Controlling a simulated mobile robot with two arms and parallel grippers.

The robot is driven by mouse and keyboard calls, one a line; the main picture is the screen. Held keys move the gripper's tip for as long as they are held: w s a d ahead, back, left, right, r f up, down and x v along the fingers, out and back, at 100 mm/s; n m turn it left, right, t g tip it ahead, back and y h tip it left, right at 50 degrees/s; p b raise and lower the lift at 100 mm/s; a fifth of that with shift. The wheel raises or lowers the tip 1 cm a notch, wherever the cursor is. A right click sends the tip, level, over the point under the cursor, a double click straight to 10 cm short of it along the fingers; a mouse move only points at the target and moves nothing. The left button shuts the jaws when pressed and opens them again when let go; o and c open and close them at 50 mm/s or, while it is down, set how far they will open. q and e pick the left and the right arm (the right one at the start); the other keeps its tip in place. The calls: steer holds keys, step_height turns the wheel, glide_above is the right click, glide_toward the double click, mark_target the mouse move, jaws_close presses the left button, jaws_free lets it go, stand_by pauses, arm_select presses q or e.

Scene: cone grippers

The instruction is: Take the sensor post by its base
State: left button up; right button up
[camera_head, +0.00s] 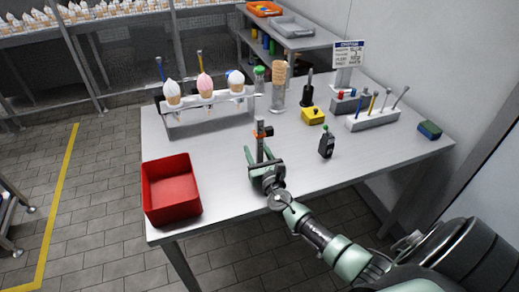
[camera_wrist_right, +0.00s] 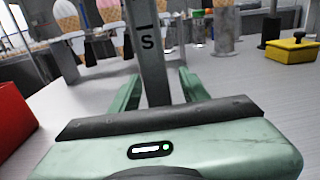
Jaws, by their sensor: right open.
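The sensor post (camera_head: 260,141) is a slim grey upright with an orange part near its top, standing on the table near its front middle. In the right wrist view the post (camera_wrist_right: 150,50) rises upright, marked with a dark "S". My right gripper (camera_head: 263,160) is at the low part of the post, coming from the table's front edge. Its green fingers (camera_wrist_right: 158,88) are open, one on each side of the post, with gaps visible. The post's base is hidden behind the gripper body in the wrist view. My left gripper is in neither view.
A red bin (camera_head: 171,190) stands left of the gripper. A rack (camera_head: 210,120) with cones is behind. A black handheld device (camera_head: 326,144) and a yellow box (camera_head: 313,116) stand to the right, with a white tool holder (camera_head: 373,119) beyond. The front right tabletop is clear.

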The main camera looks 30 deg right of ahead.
jaws_close()
steer(key=shift+r, duration=0.1)
steer(key=shift+r, duration=0.1)
